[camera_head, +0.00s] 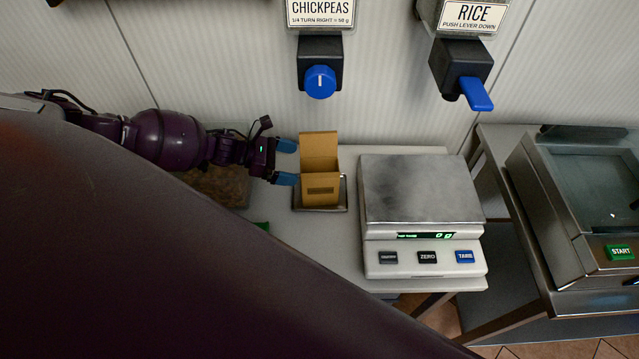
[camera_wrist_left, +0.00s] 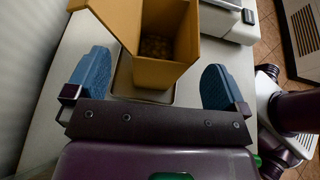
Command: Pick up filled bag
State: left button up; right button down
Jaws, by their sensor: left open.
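The filled bag (camera_head: 320,188) is a brown, open-topped paper bag standing upright on a small metal tray (camera_head: 342,207), under the chickpeas dispenser. In the left wrist view the bag (camera_wrist_left: 160,72) shows round, pale-brown contents inside. My left gripper (camera_head: 286,162) is open, with its two blue fingertips just left of the bag. In the left wrist view the fingers of my left gripper (camera_wrist_left: 158,82) lie to either side of the bag's near part, with gaps between them and it. My right gripper is not seen in the head view; a purple and white part at the wrist view's right edge is unclear.
A scale (camera_head: 423,188) with a display and buttons stands right of the bag. The chickpeas dispenser knob (camera_head: 320,82) hangs above the bag, and the rice dispenser lever (camera_head: 476,94) above the scale. A machine with a green START button (camera_head: 619,253) stands at the right.

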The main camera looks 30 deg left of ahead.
aim_at(310, 167)
pick_arm(q)
jog(key=p+x, duration=0.1)
jog(key=x, duration=0.5)
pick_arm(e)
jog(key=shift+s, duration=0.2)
pick_arm(q)
jog(key=shift+c, duration=0.3)
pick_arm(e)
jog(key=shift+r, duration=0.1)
